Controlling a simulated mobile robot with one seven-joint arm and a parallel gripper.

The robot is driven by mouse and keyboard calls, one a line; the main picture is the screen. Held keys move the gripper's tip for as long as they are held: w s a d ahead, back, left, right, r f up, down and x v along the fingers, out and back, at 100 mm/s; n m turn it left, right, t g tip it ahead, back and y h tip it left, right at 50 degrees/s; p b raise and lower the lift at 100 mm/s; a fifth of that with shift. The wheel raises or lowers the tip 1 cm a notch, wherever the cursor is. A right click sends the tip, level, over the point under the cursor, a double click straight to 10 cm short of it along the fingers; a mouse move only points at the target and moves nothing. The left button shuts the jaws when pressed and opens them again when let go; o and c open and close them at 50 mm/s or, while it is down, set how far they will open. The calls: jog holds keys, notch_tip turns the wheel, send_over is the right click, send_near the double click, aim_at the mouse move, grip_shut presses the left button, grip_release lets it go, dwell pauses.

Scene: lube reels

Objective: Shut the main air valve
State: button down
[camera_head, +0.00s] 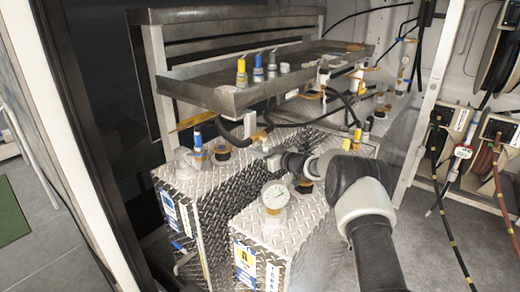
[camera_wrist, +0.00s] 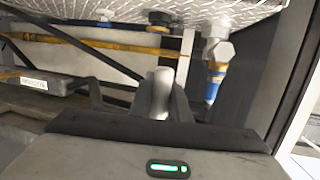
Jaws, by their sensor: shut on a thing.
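My arm reaches in from the lower right in the head view. My gripper (camera_head: 276,161) is above the diamond-plate tanks, at a small pale metal piece by the rear tank's top. In the wrist view my gripper (camera_wrist: 161,85) is shut on a rounded grey piece, which looks like a valve handle (camera_wrist: 159,98). The fingers hide part of it. I cannot tell from its shape whether it is the main air valve, or how far it is turned. A blue-and-yellow fitting (camera_wrist: 215,80) hangs from a metal elbow to the right in the wrist view.
Blue and yellow fittings (camera_head: 198,145) rise from the left tank (camera_head: 178,184). A metal tray (camera_head: 195,92) overhangs behind. Hose reels (camera_head: 495,55) and hanging hoses are at the right. A dark post borders the left.

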dwell(0.3)
jog(key=c, duration=1.7)
grip_release()
jog(key=shift+o, duration=0.2)
jog(key=shift+s, duration=0.1)
jog(key=v, duration=1.7)
jog(key=shift+d, duration=0.15)
